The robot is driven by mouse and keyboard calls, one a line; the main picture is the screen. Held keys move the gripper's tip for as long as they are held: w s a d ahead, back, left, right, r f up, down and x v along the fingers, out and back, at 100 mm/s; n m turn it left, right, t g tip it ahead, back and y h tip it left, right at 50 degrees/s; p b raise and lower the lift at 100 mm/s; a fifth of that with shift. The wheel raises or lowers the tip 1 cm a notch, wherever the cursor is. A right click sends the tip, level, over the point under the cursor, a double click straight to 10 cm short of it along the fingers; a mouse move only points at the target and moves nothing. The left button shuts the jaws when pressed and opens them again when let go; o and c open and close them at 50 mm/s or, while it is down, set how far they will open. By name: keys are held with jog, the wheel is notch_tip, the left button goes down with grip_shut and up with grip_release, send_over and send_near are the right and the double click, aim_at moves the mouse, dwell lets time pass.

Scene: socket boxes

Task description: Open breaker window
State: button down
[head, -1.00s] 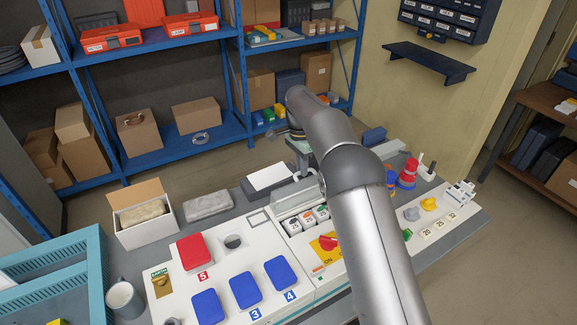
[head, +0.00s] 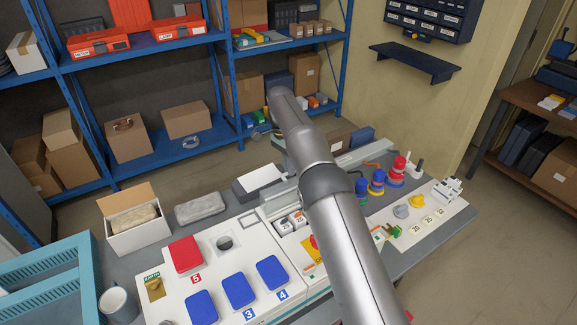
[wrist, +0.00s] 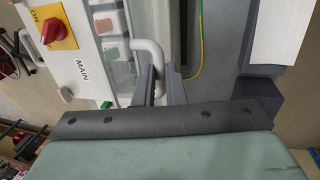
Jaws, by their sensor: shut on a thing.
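The breaker box is a white panel with a row of breakers (head: 290,222), partly hidden by my arm in the head view. In the wrist view the breakers (wrist: 112,50) show behind a clear window with a white bar handle (wrist: 157,54). My gripper (wrist: 160,85) is shut on this handle, its two grey fingers on either side of it. The gripper itself is hidden behind my arm in the head view. How far the window is tilted cannot be told. A red MAIN knob (wrist: 53,29) on a yellow plate stands beside the breakers.
Blue covers (head: 238,290) and a red cover (head: 185,254) lie left of the breakers. An open carton (head: 135,225) and a grey block (head: 202,208) are at the back left.

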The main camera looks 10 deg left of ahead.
jog(key=c, duration=1.5)
grip_release()
jog(key=shift+r, duration=0.15)
jog(key=shift+c, duration=0.2)
jog(key=shift+o, duration=0.3)
jog(key=v, duration=0.3)
jog(key=shift+s+d+r, duration=0.15)
jog(key=shift+s+d, duration=0.1)
jog(key=shift+s+d+r+b, duration=0.1)
jog(key=shift+s+b, duration=0.1)
jog(key=shift+b, duration=0.55)
jog(key=s+d+r+b, duration=0.5)
jog(key=s+r+b, duration=0.3)
jog(key=s, duration=0.4)
jog(key=shift+s+r, duration=0.3)
jog(key=shift+r, duration=0.45)
